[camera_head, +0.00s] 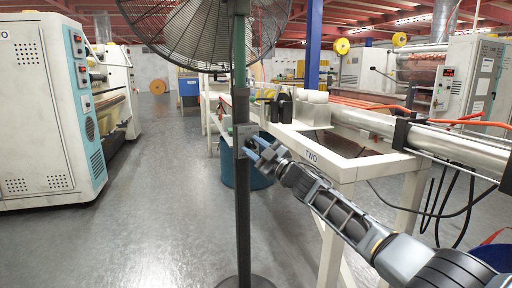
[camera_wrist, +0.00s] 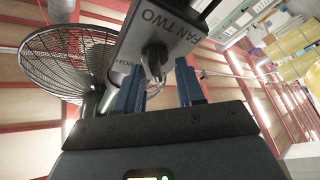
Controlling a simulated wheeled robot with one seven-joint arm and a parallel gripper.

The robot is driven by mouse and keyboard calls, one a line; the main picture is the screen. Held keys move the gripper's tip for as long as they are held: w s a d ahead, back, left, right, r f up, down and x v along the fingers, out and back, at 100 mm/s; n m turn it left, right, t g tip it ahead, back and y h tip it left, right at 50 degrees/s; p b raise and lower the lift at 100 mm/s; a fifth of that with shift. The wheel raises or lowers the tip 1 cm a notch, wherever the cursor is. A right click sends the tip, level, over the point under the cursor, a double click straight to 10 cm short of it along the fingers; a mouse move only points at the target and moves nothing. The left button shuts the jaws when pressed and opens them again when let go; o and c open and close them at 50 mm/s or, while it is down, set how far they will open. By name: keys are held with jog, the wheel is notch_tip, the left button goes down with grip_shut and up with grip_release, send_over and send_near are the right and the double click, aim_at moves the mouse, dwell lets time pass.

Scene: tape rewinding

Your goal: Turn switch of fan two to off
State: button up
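The fan (camera_head: 195,32) stands on a dark pole (camera_head: 243,215), with a small grey switch box (camera_head: 241,131) on the pole. In the wrist view the box (camera_wrist: 172,22) reads "FAN TWO", with a word like "HIGH" near its lower left edge. A dark rotary switch with a metallic part (camera_wrist: 154,58) sticks out of it. My gripper (camera_head: 254,146) is right at the box. Its blue fingers (camera_wrist: 160,72) are apart, with the switch in the gap, nearer the left finger. I cannot tell whether either finger touches it. The switch's exact setting is unclear.
A white machine frame marked "TWO" (camera_head: 343,171) stands just right of the pole, under my arm. A teal bin (camera_head: 262,180) is behind the pole. A large white cabinet (camera_head: 40,110) is at the left. The grey floor (camera_head: 150,200) between is clear.

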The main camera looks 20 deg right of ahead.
jog(key=p+v, duration=0.3)
jog(key=v, duration=0.5)
jog(key=shift+r, duration=0.15)
jog(key=shift+w+d, duration=0.1)
jog(key=shift+d, duration=0.05)
